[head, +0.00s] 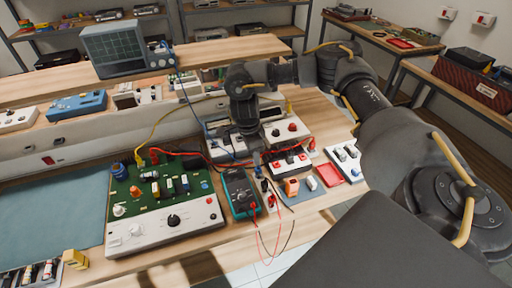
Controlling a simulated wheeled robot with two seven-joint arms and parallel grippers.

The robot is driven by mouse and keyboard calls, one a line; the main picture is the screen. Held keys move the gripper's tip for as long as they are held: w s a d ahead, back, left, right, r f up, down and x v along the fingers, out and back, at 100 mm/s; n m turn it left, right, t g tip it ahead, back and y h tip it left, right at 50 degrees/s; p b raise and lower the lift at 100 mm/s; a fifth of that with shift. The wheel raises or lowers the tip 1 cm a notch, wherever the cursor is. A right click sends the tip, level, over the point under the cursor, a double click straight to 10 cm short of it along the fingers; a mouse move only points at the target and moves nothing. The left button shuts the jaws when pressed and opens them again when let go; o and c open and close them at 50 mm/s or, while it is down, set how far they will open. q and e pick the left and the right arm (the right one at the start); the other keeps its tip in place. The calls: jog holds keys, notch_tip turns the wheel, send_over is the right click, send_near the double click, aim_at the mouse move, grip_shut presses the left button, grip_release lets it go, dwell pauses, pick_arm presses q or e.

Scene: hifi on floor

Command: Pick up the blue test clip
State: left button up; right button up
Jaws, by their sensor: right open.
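My right gripper (247,140) points down over the small instrument boxes at the back of the bench, right of centre. It is open; its fingertips are small and dark, and I cannot see anything between them. I cannot clearly make out the blue test clip; it may be too small to tell or hidden by the gripper. Small dark and red test clips (266,186) are beside the teal multimeter (240,193), in front of the gripper. My left gripper is not in view.
A green circuit board (165,190) on a white console stands left of the multimeter, with red and yellow leads crossing to the boxes. A red tray (328,175) lies at the right. An oscilloscope (115,48) stands on the rear shelf. The blue mat (50,220) is largely clear.

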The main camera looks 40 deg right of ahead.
aim_at(258, 168)
jog(key=f, duration=0.3)
jog(key=shift+s+d+f+p, duration=0.15)
jog(key=shift+d+f+p, duration=0.1)
jog(key=shift+f+p, duration=0.15)
jog(key=shift+f, duration=0.45)
jog(key=shift+s+d+f+p, duration=0.1)
jog(key=shift+d+f+p, duration=0.05)
jog(key=shift+f+p, duration=0.15)
jog(key=f+p, duration=0.1)
jog(key=d+f, duration=0.1)
jog(key=f, duration=0.1)
jog(key=shift+f+p, duration=0.25)
jog(key=shift+p, duration=0.1)
jog(key=shift+f, duration=0.5)
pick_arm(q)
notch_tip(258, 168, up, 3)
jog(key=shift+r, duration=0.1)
pick_arm(e)
jog(key=c, duration=0.9)
